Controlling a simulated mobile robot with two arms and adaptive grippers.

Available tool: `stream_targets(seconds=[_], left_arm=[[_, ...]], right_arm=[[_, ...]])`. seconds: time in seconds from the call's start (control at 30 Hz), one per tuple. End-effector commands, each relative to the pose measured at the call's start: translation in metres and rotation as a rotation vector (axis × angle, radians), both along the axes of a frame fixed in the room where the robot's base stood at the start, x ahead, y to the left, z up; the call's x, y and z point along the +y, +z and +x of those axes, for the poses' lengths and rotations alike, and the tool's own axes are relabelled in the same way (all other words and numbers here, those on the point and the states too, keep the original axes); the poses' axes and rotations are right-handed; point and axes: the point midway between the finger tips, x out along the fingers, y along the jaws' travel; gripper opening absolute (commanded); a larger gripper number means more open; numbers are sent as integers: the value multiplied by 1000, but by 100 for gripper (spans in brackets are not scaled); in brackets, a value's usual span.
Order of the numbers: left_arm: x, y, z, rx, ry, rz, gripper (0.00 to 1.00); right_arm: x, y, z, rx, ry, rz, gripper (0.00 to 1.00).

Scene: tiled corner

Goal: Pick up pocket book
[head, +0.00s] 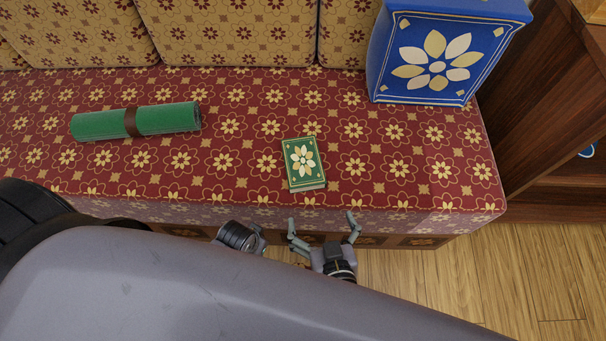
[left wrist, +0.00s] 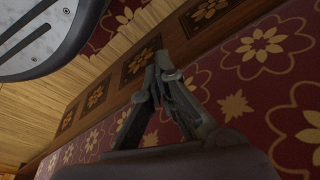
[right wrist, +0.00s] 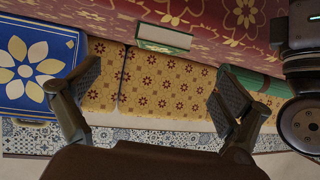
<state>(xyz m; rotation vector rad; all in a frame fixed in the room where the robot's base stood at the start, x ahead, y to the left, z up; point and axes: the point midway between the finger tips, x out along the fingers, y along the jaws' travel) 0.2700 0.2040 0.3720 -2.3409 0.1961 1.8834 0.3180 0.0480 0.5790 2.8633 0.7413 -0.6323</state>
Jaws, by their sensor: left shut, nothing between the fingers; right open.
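The pocket book (head: 304,164) is small and green with a cream flower on its cover. It lies flat on the red patterned seat (head: 240,175), close to the front edge. It also shows in the right wrist view (right wrist: 164,38), at the top between the fingers' directions. My right gripper (head: 323,219) is open and empty, just off the seat's front edge, on the near side of the book and apart from it. My left gripper (left wrist: 160,65) is shut and empty in the left wrist view, near the patterned seat front. Its fingers cannot be made out in the head view.
A green roll with a brown band (head: 136,121) lies on the seat to the left. A blue box with a flower (head: 437,65) stands at the back right. Yellow patterned cushions (head: 240,30) line the back. A dark wooden shelf (head: 545,100) stands at right. The seat around the book is clear.

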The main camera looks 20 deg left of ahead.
Motion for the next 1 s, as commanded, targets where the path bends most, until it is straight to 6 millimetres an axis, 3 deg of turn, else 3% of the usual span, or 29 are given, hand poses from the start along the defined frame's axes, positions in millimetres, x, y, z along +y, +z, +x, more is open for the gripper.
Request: stream_targets(seconds=[0.17,0.6,1.0], left_arm=[[-1,6,4,-7,1,-1,0],[-1,53,16,-35,6,-3,0],[-1,84,18,-52,8,-4,0]], right_arm=[[9,10,11,-35,-4,28,100],[49,-24,85,-35,-5,27,100],[69,-38,115,-34,-4,27,100]])
